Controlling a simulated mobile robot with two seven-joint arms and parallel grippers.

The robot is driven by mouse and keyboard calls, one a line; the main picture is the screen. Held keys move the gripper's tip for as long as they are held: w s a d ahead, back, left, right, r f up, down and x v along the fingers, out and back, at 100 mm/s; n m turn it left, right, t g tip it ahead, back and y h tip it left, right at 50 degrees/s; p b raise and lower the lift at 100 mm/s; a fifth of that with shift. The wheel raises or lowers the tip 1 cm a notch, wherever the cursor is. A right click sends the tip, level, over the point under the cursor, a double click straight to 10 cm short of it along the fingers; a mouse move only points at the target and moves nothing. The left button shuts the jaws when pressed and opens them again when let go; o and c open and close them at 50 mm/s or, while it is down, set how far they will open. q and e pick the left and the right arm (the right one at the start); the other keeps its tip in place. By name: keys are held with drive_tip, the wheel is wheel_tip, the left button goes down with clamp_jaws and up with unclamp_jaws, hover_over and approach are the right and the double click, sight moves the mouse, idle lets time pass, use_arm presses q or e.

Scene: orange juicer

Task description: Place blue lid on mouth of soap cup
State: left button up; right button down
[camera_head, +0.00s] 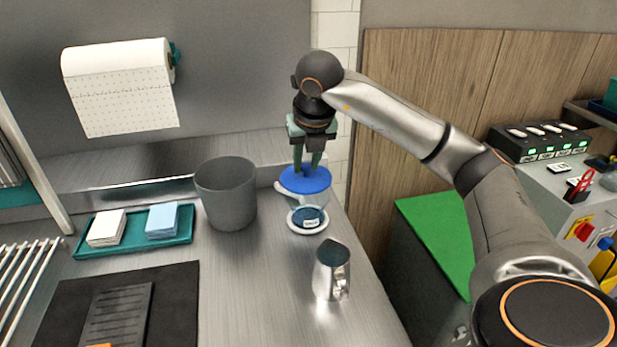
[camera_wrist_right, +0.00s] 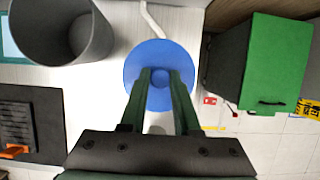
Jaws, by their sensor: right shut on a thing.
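The blue lid (camera_head: 318,183) is a flat round disc near the back right of the steel counter. My right gripper (camera_head: 307,168) comes down from above, its fingers shut on the lid's small centre knob. In the right wrist view the lid (camera_wrist_right: 162,54) fills the space beyond the fingertips of the gripper (camera_wrist_right: 160,80). A pale cup (camera_head: 287,200), apparently the soap cup, shows just below the lid; the lid hides its mouth. I cannot tell whether lid and cup touch. My left gripper is out of view.
A small white-rimmed round dish (camera_head: 294,226) with a dark blue labelled centre lies in front of the cup. A grey bin (camera_head: 227,200) stands left, a metal pitcher (camera_head: 332,275) nearer. A teal tray (camera_head: 135,243) is farther left. A green-topped box (camera_head: 438,235) stands right.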

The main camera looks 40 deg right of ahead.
sight(308, 175)
drive_tip(key=shift+w+d+f, duration=0.1)
drive_tip(key=shift+d+f, duration=0.1)
drive_tip(key=shift+f, duration=0.1)
drive_tip(key=f, duration=0.3)
drive_tip(key=shift+w+d+f, duration=0.1)
drive_tip(key=shift+d+f, duration=0.15)
drive_tip(key=shift+f, duration=0.05)
drive_tip(key=shift+f, duration=0.45)
drive_tip(key=c, duration=0.6)
unclamp_jaws()
drive_tip(key=shift+c, duration=0.2)
drive_tip(key=shift+r, duration=0.1)
drive_tip(key=shift+r, duration=0.25)
drive_tip(key=p+v, duration=0.1)
drive_tip(key=v, duration=1.1)
